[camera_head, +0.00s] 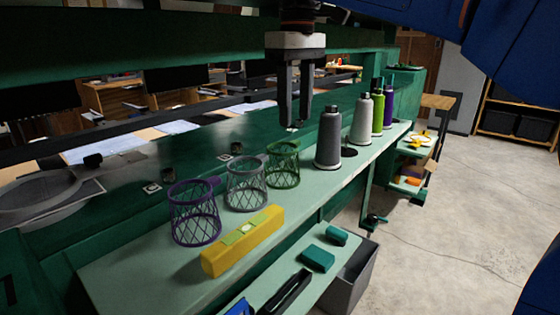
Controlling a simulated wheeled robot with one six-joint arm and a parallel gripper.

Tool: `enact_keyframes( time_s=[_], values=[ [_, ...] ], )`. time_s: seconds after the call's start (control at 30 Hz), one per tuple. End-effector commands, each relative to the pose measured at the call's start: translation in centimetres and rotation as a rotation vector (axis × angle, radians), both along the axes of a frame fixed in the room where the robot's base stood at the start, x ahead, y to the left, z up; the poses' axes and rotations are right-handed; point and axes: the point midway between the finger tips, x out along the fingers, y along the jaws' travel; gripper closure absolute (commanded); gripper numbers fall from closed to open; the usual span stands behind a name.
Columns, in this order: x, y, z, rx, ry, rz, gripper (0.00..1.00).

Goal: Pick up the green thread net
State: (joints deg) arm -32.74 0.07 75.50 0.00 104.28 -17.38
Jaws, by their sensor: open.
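The green thread net (283,166) is a green wire-mesh cylinder with an open top. It stands upright on the light green shelf (130,275), third in a row after a purple net (194,213) and a grey net (246,184). My gripper (293,126) points straight down above the shelf, above and slightly right of the green net. It looks empty. Its two dark fingers show close together from this angle, with a gap between them. The gripper is apart from the net in the picture.
A dark grey thread cone (328,140) stands just right of the green net. A light grey cone (361,120), green cone (378,111) and purple cone (389,107) stand beyond. A yellow level (242,241) lies in front of the nets. A green wall runs behind.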

Motion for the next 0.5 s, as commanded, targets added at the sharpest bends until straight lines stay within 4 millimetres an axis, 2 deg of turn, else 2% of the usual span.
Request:
enact_keyframes(
  time_s=[0.13,0.5],
  values=[
    [0.0,0.2,-0.9,-0.003,0.004,0.005,0.57],
    [0.0,0.1,-6.1,-0.002,0.003,0.004,0.57]
  ],
)
